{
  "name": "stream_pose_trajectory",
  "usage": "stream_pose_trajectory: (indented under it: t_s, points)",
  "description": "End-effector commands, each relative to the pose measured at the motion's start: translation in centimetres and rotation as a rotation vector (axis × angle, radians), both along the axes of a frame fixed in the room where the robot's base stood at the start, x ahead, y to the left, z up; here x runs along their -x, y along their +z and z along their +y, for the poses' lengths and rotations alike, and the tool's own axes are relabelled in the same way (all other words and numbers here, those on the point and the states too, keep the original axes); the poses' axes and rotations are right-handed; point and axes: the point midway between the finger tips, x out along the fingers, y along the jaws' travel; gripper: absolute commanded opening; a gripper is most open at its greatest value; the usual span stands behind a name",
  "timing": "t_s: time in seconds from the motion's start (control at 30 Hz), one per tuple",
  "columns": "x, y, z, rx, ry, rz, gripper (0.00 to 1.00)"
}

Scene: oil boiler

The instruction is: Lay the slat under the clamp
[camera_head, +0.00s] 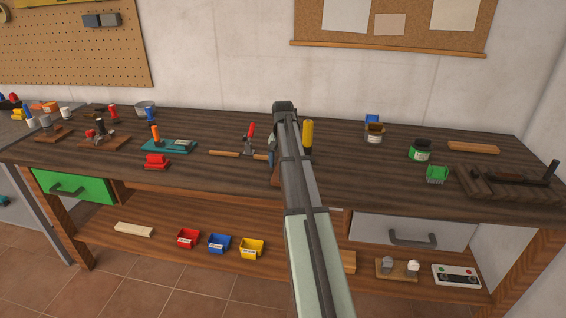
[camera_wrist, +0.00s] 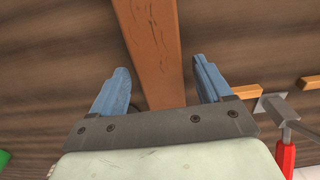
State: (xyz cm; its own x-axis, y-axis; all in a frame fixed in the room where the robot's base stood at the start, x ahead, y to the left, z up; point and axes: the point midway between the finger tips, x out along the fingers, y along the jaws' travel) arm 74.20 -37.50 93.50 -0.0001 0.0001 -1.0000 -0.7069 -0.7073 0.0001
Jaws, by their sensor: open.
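A reddish-brown wooden slat (camera_wrist: 152,40) lies on the dark bench top. In the wrist view it runs from the top edge down between my fingers. In the head view only a bit of the slat (camera_head: 276,178) shows beside my arm. My gripper (camera_wrist: 161,66) is open, with one blue finger on each side of the slat and a gap at both sides. The clamp (camera_head: 249,141), with a red handle, stands just left of my gripper in the head view. The clamp (camera_wrist: 286,125) is at the right in the wrist view. My arm hides much of the slat.
A short light wood bar (camera_head: 224,153) lies beside the clamp. A yellow-handled item (camera_head: 307,136) stands close right of my arm.

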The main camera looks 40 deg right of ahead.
Motion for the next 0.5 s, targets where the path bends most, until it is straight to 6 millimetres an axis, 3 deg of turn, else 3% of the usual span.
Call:
stream_pose_trajectory:
  t_s: [0.27,0.5]
  points:
    - [0.0,0.3,0.0,0.001,0.000,-0.001,0.78]
    - [-0.1,3.4,-0.1,0.001,0.000,-0.002,0.78]
